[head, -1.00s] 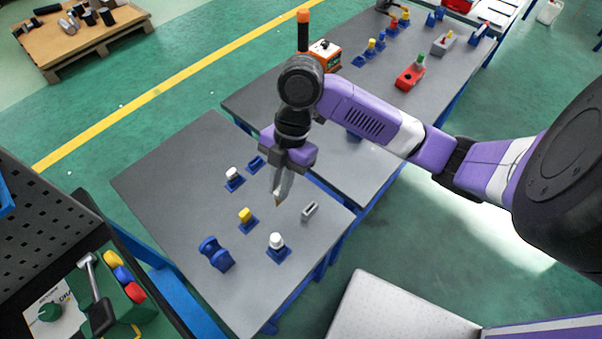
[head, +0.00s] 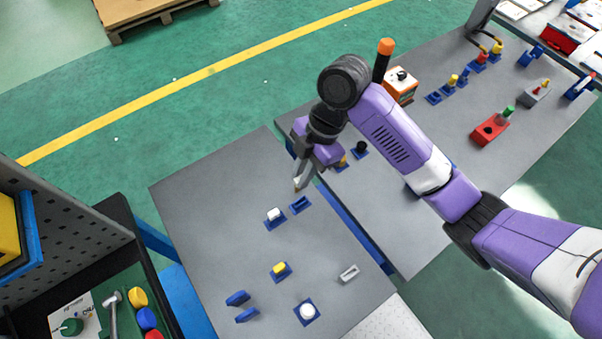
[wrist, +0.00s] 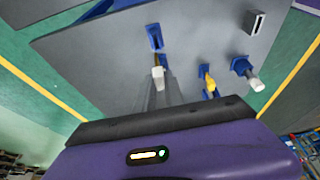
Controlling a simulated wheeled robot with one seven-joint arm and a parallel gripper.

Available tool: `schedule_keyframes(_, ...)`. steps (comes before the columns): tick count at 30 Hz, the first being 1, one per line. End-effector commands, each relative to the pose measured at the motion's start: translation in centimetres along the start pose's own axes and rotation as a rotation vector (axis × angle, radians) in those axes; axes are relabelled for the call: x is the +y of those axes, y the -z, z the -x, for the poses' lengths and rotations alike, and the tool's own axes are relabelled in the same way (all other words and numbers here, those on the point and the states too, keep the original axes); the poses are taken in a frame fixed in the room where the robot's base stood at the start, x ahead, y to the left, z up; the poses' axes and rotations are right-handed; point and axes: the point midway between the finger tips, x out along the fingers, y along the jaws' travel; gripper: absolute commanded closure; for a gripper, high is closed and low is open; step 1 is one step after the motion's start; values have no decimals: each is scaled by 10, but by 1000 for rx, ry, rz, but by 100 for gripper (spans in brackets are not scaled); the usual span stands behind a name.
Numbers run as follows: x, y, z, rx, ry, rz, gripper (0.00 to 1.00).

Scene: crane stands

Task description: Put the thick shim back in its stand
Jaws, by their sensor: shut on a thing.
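My gripper (head: 299,187) is shut over the far right edge of the near grey table. A small pale piece with a brownish tip shows at its fingertips; I take it as the thick shim, mostly hidden by the fingers. In the wrist view my gripper (wrist: 160,84) points toward the table. A blue stand with an empty-looking slot (head: 300,204) sits just below the fingertips in the head view, apart from them. It also shows ahead of the fingers in the wrist view (wrist: 155,38).
A white-topped piece in a blue stand (head: 275,215) is beside the slotted stand. A yellow piece (head: 280,269), another white piece (head: 307,311), a grey slotted block (head: 348,273) and blue uprights (head: 238,298) stand nearer. A second table (head: 420,215) with more stands adjoins at right.

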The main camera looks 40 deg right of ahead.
Motion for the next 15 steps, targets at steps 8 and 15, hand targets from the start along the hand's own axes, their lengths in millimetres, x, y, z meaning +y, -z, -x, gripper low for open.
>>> schedule_keyframes(8,0,0,0,0,0,1,100)
schedule_keyframes(15,0,-1,-4,0,0,0,100)
